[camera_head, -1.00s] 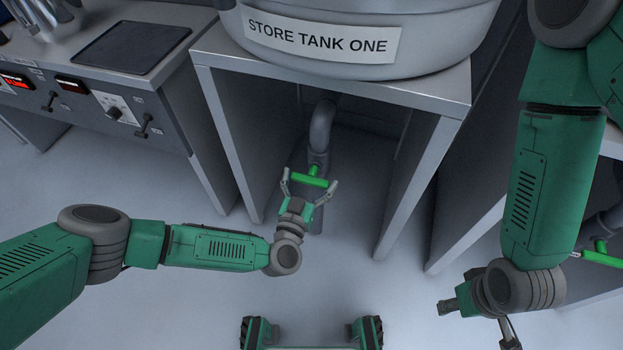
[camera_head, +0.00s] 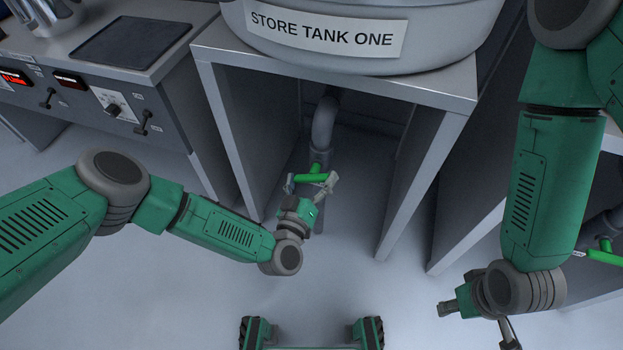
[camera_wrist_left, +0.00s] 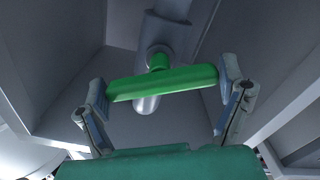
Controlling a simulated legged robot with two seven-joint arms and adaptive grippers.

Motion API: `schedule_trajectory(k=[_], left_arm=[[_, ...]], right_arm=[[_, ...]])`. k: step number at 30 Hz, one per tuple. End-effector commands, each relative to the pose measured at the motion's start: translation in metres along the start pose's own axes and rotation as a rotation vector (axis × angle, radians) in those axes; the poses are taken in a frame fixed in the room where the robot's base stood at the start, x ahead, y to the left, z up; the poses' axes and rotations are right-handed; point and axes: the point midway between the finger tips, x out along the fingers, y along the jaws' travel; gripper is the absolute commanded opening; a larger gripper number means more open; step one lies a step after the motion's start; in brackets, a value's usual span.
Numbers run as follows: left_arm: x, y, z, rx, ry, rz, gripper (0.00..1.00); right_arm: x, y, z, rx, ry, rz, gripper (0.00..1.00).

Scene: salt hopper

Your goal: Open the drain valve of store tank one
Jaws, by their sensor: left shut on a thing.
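Store tank one (camera_head: 420,25) is a large grey vessel with a printed label, on a grey stand. Its drain pipe (camera_head: 323,122) curves down under the stand to a green valve handle (camera_head: 318,176). The handle is a bar that lies crosswise in the left wrist view (camera_wrist_left: 163,82). My left gripper (camera_head: 312,184) is shut on the handle, with one finger against each end of the bar; its fingers also show in the left wrist view (camera_wrist_left: 166,95). My right gripper (camera_head: 476,318) is low at the right, away from the valve; its fingers are partly hidden by the wrist.
The stand's side panels (camera_head: 228,140) flank the valve on both sides. Another green handle (camera_head: 605,256) is at the far right, near my right arm. A control bench (camera_head: 90,100) with knobs and displays stands at the left. The floor in front is clear.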

Motion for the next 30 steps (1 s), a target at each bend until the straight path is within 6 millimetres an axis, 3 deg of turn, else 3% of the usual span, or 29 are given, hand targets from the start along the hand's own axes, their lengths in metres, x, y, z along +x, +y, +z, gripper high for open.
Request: schedule_trajectory(k=[30], left_arm=[[0.002,-0.006,0.001,-0.920,0.005,-0.005,0.60]], right_arm=[[0.047,0.000,0.003,0.000,0.000,0.000,0.40]])
